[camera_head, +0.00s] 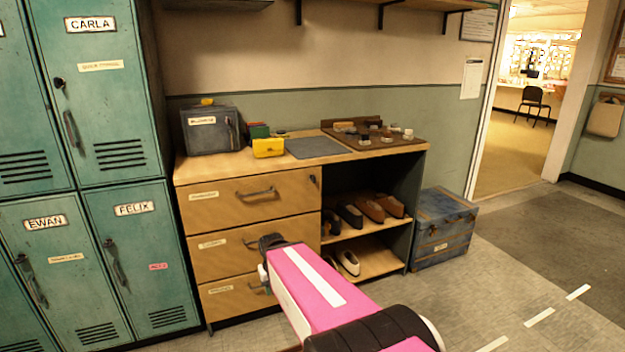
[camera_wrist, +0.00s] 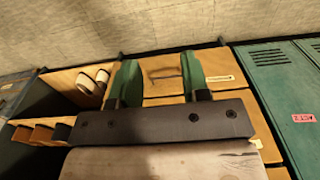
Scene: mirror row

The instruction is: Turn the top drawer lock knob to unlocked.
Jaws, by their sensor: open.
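The wooden drawer unit stands against the wall in the head view, with its top drawer (camera_head: 235,200) closed. The lock knob (camera_head: 313,179) is a small dark spot at that drawer's upper right; its turn position is too small to read. My gripper (camera_head: 270,243) is lower, in front of the middle and bottom drawers, apart from the knob. In the wrist view my gripper (camera_wrist: 158,80) has its two green fingers spread, with nothing between them. A drawer front (camera_wrist: 165,72) with a handle and label shows beyond them. The knob cannot be made out there.
Teal lockers (camera_head: 130,215) stand left of the drawers. Shelves with shoes (camera_head: 370,208) and a blue trunk (camera_head: 443,230) are to the right. A dark box (camera_head: 208,130), a yellow box (camera_head: 268,148) and a tray of small items stand on top. Floor at right is clear.

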